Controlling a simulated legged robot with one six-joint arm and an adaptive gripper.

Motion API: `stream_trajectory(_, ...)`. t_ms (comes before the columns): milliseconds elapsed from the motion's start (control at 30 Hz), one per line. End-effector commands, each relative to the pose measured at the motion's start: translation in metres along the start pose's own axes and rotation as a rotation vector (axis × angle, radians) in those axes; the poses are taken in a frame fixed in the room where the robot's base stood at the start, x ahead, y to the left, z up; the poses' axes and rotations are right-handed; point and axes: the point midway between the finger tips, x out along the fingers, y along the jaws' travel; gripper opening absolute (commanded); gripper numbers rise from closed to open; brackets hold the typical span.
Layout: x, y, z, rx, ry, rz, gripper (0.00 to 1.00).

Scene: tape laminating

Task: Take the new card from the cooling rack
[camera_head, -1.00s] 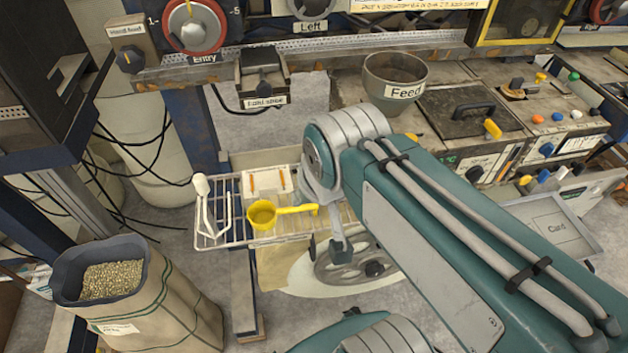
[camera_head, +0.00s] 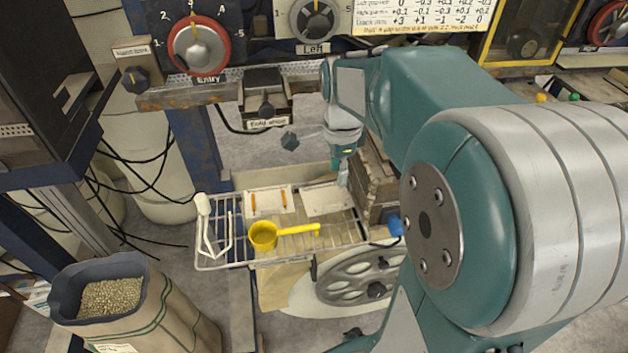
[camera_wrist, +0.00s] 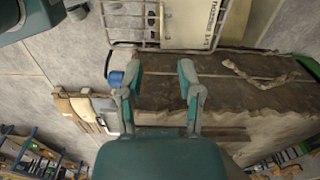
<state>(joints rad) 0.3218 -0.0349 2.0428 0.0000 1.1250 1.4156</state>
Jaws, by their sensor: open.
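The cooling rack (camera_head: 240,255) is a white wire shelf at the left of the head view. On it lie a white card with two orange marks (camera_head: 268,200) and, to its right, a plain pale card (camera_head: 326,197). I cannot tell which is the new card. My gripper (camera_head: 343,178) points down at the rack's right end, close to the pale card. In the wrist view my gripper (camera_wrist: 160,85) is open with nothing between the fingers. A pale card with printed text (camera_wrist: 190,25) and rack wires (camera_wrist: 145,25) show beyond the fingertips.
A yellow scoop (camera_head: 264,236) and white tongs (camera_head: 206,222) lie on the rack. A worn block-like machine part (camera_head: 374,182) with a blue knob (camera_head: 396,225) stands right beside my gripper. A spoked handwheel (camera_head: 360,272) is below, and a sack of pellets (camera_head: 112,297) stands front left.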

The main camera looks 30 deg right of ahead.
Motion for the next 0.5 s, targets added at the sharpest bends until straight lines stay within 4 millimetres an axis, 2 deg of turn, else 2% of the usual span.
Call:
stream_trajectory(133, 0.011, -0.002, -0.003, 0.041, -0.002, 0.014, 0.46)
stream_trajectory(400, 0.052, -0.002, -0.002, 0.037, -0.002, 0.013, 0.46)
stream_trajectory(500, 0.059, -0.002, -0.001, 0.036, -0.001, 0.01, 0.46)
